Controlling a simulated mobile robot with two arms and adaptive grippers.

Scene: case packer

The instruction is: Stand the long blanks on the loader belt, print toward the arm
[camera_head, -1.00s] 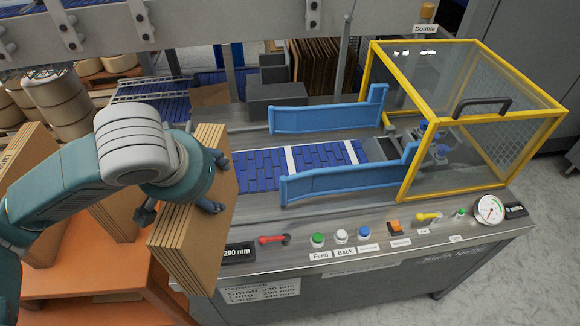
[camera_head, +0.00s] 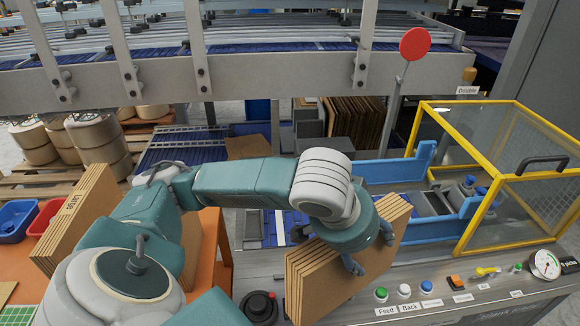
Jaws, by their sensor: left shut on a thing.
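My left gripper (camera_head: 372,250) is shut on a stack of brown cardboard blanks (camera_head: 325,283). The stack stands tilted, its layered edges facing me, over the near side of the loader. Its printed face cannot be made out. The blue loader belt (camera_head: 275,226) shows only in part behind my arm and the stack. Whether the stack touches the belt is hidden. Another stack of blanks (camera_head: 78,222) stands tilted on the orange table (camera_head: 209,250) at left, with small print on its edge. My right gripper is not in view.
Blue guide rails flank the belt, the far one (camera_head: 407,168) and the near one (camera_head: 455,232). A yellow-framed guard (camera_head: 505,180) stands at right. Buttons, a gauge (camera_head: 545,264) and a dark knob (camera_head: 259,306) line the front panel. Red (camera_head: 45,217) and blue bins sit at far left.

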